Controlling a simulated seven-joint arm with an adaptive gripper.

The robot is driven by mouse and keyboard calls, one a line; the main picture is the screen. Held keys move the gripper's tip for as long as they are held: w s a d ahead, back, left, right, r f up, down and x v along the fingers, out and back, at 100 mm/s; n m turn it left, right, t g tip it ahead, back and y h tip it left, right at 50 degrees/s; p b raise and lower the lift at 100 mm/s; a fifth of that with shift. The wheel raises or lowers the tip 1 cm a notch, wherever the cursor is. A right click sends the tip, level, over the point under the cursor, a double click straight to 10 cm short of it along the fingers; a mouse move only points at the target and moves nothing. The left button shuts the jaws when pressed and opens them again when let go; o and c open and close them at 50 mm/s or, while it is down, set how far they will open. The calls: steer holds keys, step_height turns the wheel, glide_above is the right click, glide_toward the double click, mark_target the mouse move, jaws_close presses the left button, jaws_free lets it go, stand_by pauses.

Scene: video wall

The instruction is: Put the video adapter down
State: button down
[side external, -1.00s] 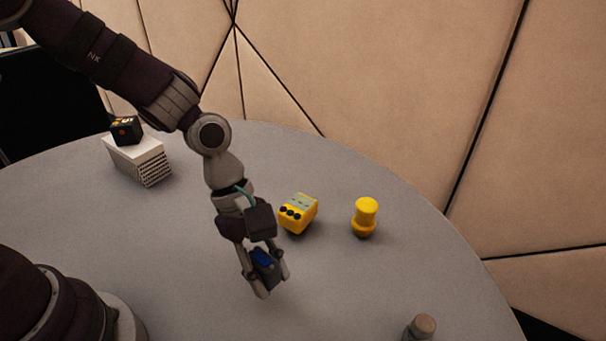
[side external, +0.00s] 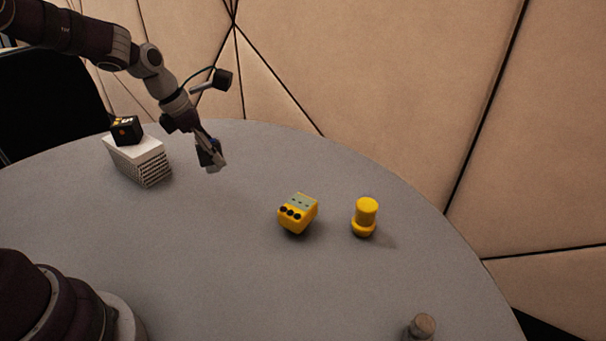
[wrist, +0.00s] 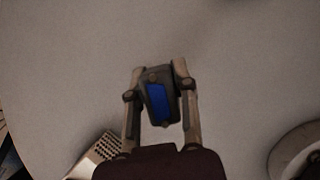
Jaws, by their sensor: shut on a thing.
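The video adapter (wrist: 157,103) is a small dark block with a blue face, held between the two fingers in the wrist view. My gripper (wrist: 158,75) is shut on it. In the side external view my gripper (side external: 212,165) is over the far part of the table, right of the white box, and the adapter (side external: 207,152) is partly hidden by the fingers. The grey round table (side external: 200,260) lies below. I cannot tell exactly how high the adapter is above it.
A white box (side external: 140,162) with a perforated side carries a black cube (side external: 126,130) at the far left. A yellow device (side external: 297,213) and a yellow knob-shaped piece (side external: 365,217) stand right of centre. A small grey-brown cylinder (side external: 422,327) is at the front right. Mid-table is clear.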

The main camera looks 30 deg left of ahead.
steer(key=a+f, duration=0.1)
steer(key=f, duration=0.1)
steer(key=a+f+n, duration=0.1)
steer(key=f, duration=0.2)
steer(key=w+a+f+n, duration=0.1)
steer(key=f, duration=0.1)
steer(key=shift+a+f+y, duration=0.2)
steer(key=shift+a+y, duration=0.1)
steer(key=shift+a, duration=0.05)
steer(key=shift+f, duration=0.15)
steer(key=c, duration=0.9)
jaws_free()
steer(key=v, duration=1.2)
steer(key=s+d+r+m+t+y, duration=0.1)
steer(key=s+d+r+m, duration=0.3)
steer(key=m, duration=1.1)
steer(key=s+d+r+m, duration=0.4)
steer(key=s+d+m, duration=0.4)
steer(key=m, duration=0.8)
steer(key=shift+s+d+m+t+y, duration=0.3)
steer(key=shift+s+t+y, duration=0.1)
steer(key=shift+s, duration=0.4)
